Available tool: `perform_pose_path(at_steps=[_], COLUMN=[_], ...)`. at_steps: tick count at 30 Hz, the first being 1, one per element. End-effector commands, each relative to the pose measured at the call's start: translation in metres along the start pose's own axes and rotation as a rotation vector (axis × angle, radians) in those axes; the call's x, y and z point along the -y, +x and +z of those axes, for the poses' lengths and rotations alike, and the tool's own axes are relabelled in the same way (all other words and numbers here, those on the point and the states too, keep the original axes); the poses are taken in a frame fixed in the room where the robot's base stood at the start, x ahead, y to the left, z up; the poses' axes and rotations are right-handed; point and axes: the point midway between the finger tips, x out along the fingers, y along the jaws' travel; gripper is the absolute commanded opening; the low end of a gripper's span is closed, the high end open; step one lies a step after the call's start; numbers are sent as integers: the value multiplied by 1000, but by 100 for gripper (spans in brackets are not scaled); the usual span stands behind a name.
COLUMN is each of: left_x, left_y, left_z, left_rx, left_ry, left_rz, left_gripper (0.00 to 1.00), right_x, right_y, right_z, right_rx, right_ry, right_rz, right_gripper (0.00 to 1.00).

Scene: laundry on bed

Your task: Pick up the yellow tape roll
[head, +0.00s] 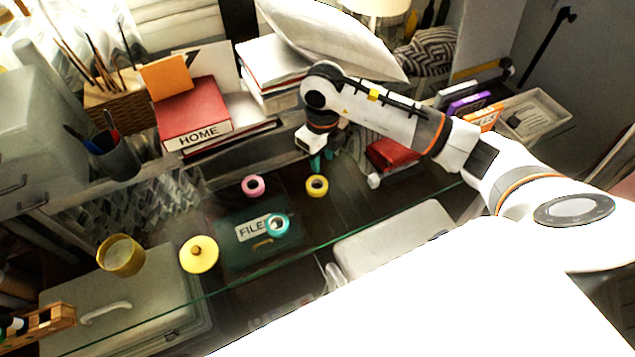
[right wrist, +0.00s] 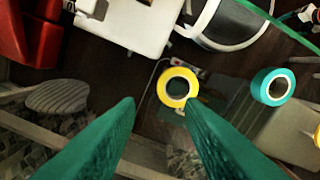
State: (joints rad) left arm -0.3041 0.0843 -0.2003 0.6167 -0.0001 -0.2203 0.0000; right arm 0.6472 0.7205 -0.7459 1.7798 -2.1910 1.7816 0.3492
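The yellow tape roll (head: 317,192) lies flat on the dark glass-topped desk in the head view, with its hole facing up. My right gripper (head: 320,163) points down just behind it, with teal fingers. In the right wrist view the yellow tape roll (right wrist: 177,103) shows ahead of the open fingers (right wrist: 160,103), close to the tip of the right-hand finger. The fingers are apart with nothing between them. I cannot tell how high the tips are above the desk. My left gripper is not in view.
A pink roll (head: 246,186) lies left of the yellow one. A teal roll (head: 286,227) sits on a green FILE folder (head: 233,256) and shows in the right wrist view (right wrist: 260,87). A yellow lid (head: 198,262) is front left. Red book (head: 388,154) and grey case (head: 400,237) are nearby.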

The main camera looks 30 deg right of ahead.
Motion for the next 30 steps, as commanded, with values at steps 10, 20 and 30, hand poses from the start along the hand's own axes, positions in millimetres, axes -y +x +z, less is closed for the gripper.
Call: perform_pose_path(at_steps=[10,20,30], left_x=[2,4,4], left_y=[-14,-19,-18], left_z=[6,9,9], left_rx=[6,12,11], left_ry=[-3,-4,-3], left_rz=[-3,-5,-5], left_gripper=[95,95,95], right_x=[3,4,3], right_y=[33,66,66], right_z=[4,4,4], right_rx=[5,-1,-1], right_ry=[0,-1,-1], right_rz=[-2,0,0], right_gripper=[35,35,7])
